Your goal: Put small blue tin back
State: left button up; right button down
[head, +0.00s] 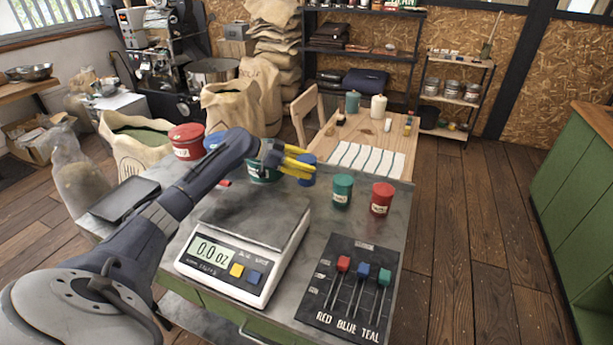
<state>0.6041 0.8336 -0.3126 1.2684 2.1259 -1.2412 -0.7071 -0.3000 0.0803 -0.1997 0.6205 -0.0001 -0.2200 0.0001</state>
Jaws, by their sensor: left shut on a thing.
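The small blue tin (308,177) is between the yellow fingers of my left gripper (299,164), which is shut on it. The tin looks upright, at the left end of a row with the small teal tin (342,191) and the small red tin (381,199). The fingers hide part of it, and I cannot tell whether its base touches the grey worktop (330,222). My right gripper is not in view.
A scale (238,262) reading 0.0 oz stands in front, its plate empty. A panel (345,300) with red, blue and teal sliders lies right of it. A large red tin (187,143), a large blue tin (213,140) and a large teal tin (264,177) stand behind, partly hidden by my arm.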

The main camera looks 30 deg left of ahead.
pick_arm(q)
jog(key=shift+f, duration=2.25)
jog(key=shift+f, duration=0.1)
jog(key=o, duration=1.4)
jog(key=shift+v, duration=3.85)
